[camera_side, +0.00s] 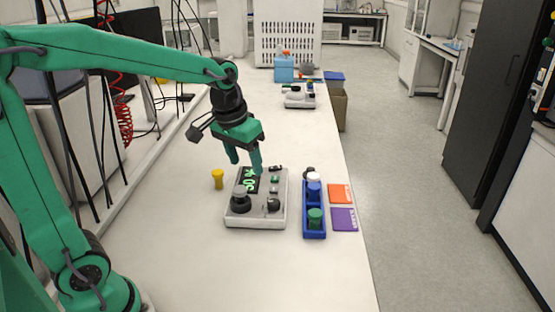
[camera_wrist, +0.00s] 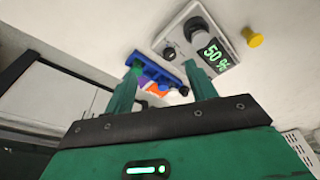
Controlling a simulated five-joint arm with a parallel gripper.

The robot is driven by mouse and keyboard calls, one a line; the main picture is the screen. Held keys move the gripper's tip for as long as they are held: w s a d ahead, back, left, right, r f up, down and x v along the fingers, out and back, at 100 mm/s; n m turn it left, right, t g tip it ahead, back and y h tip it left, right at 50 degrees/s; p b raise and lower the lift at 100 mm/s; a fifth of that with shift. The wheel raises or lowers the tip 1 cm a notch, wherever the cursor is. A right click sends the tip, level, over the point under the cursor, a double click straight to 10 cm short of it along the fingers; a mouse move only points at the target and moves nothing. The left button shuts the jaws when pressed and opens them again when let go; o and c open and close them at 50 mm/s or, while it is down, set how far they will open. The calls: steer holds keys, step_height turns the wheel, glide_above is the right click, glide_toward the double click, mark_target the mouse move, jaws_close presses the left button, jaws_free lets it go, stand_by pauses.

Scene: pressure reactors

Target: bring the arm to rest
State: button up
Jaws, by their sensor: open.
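My green arm reaches over the white bench from the left. My gripper (camera_side: 245,163) hangs above the far part of a grey control box, with its two fingers apart and nothing between them. In the wrist view my gripper (camera_wrist: 163,80) also shows its fingers spread and empty. The control box (camera_side: 281,216) has black knobs and a dark display (camera_side: 250,182) lit in green. In the wrist view the display (camera_wrist: 215,55) reads 50 %. Whether a fingertip touches the box cannot be told.
A blue rack (camera_side: 314,234) with several capped vials stands right of the box. An orange card (camera_side: 340,194) and a purple card (camera_side: 344,219) lie beside it near the bench edge. A yellow knob-shaped piece (camera_side: 217,178) stands left of the box. A second device (camera_side: 299,101) stands farther back.

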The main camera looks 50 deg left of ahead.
steer(key=s+d+r+m+t, duration=0.1)
steer(key=s+d+m+t, duration=0.1)
steer(key=s, duration=1.2)
steer(key=shift+r+t, duration=0.25)
steer(key=shift+t, duration=0.25)
